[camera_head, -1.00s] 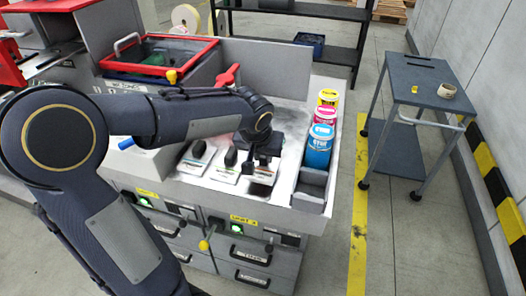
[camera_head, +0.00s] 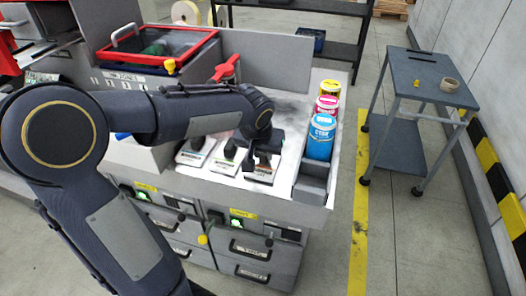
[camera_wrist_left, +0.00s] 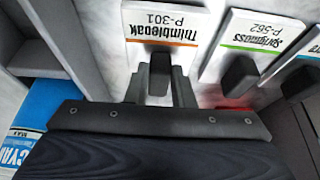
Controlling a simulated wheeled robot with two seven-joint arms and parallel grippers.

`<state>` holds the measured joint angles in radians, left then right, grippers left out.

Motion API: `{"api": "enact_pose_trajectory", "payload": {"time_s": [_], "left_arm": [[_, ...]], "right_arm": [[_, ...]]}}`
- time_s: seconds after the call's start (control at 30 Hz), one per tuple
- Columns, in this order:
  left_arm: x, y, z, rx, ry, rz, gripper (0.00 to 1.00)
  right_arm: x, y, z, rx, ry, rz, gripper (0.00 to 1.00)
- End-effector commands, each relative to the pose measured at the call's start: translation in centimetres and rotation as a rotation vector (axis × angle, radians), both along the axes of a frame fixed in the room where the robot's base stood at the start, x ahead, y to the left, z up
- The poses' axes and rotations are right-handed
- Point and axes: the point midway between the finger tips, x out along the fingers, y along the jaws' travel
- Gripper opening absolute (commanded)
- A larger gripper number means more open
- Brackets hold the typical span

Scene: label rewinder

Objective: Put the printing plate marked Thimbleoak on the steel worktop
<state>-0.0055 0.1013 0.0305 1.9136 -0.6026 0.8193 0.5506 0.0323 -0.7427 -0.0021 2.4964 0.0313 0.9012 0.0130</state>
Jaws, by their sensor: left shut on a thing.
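The Thimbleoak plate (camera_wrist_left: 165,25) is a white plate with an orange stripe, marked P-301, and has a black upright handle (camera_wrist_left: 160,72). In the head view the plate (camera_head: 261,172) is at the right end of a row of similar plates, partly hidden by my gripper. My left gripper (camera_head: 263,150) is over it, shut on its handle; the fingers (camera_wrist_left: 160,88) flank the handle in the left wrist view. The plate is at or close to the light grey worktop (camera_head: 285,112); I cannot tell whether it touches. My right gripper is out of view.
A green-striped plate (camera_wrist_left: 262,35) marked P-562 and another plate (camera_head: 195,150) stand left of it in the head view. A cyan can (camera_head: 320,137), magenta can (camera_head: 326,105) and yellow can (camera_head: 329,88) stand to the right, behind a grey bin (camera_head: 312,182). A grey cart (camera_head: 435,68) stands farther right.

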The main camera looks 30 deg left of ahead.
Motion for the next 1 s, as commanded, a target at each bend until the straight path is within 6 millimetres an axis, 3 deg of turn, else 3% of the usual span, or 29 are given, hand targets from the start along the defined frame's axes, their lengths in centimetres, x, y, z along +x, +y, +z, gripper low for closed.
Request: {"api": "enact_pose_trajectory", "payload": {"time_s": [0.1, 0.13, 0.3, 0.67, 1.0], "left_arm": [[0.0, 0.0, -0.2, 0.0, -0.002, 0.0, 0.0], [0.0, 0.0, -0.1, 0.0, -0.002, 0.0, 0.24], [0.0, 0.0, -0.1, 0.0, -0.001, 0.0, 0.46], [-0.2, 0.0, 0.4, 0.0, -0.001, 0.0, 0.47], [-2.2, -0.5, 5.5, -0.001, -0.005, 0.0, 0.47]], "right_arm": [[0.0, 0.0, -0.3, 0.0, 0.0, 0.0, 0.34], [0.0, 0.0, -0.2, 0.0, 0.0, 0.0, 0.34], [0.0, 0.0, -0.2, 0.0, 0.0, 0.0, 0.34], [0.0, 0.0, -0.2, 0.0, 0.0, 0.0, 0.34], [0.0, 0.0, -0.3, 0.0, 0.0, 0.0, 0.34]]}}
